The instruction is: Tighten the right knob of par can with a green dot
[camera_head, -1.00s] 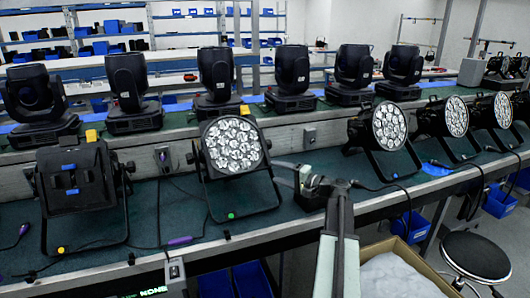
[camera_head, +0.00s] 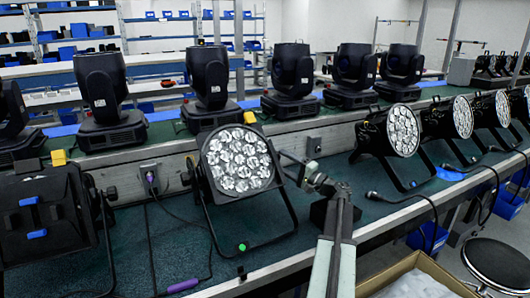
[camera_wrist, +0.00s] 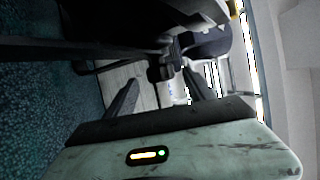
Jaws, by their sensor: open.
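The par can with the green dot (camera_head: 237,165) stands on the green bench, its round face of bright lamps tilted up. The green dot (camera_head: 242,246) is on the front of its floor frame. Its left knob (camera_head: 186,178) shows at the side of the frame. My gripper (camera_head: 283,163) is at the right side of this par can, where the right knob is hard to make out. In the wrist view my gripper (camera_wrist: 163,86) is open, with a small dark knob-like part (camera_wrist: 165,69) ahead between the fingers. I cannot tell whether they touch it.
Another par can (camera_head: 45,220) with blue marks stands at the left, and more par cans (camera_head: 388,132) stand at the right. Moving-head lights (camera_head: 211,85) line the raised shelf behind. A cardboard box (camera_head: 420,275) and a stool (camera_head: 497,262) are in front of the bench.

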